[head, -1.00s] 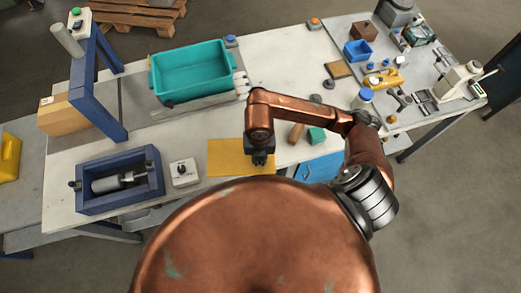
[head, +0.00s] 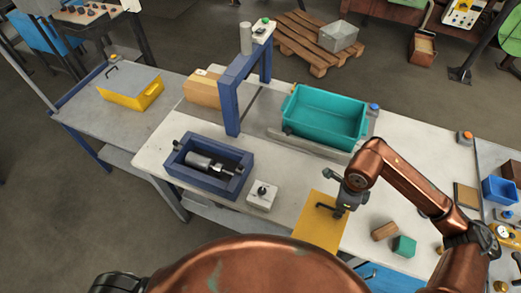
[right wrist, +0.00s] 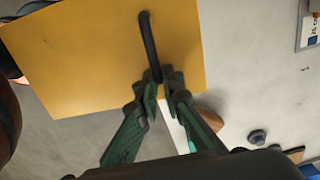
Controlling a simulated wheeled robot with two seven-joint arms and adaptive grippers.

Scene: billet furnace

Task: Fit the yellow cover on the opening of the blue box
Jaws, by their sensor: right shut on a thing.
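The yellow cover (head: 318,230) is a flat yellow plate with a dark bar handle, near the front edge of the white table. My right gripper (head: 334,209) is shut on its handle. The right wrist view shows the fingers (right wrist: 165,88) closed at one end of the handle (right wrist: 149,45), with the plate (right wrist: 85,60) beyond. I cannot tell whether the plate touches the table. The blue box (head: 202,190) stands to the left, its top open, with a metal cylinder (head: 208,163) inside.
A white block with a black knob (head: 262,196) stands between box and cover. A blue post frame (head: 232,105) rises behind the box. A teal bin (head: 325,118) is at the back. A wooden block (head: 384,231) and green block (head: 404,246) lie right of the cover.

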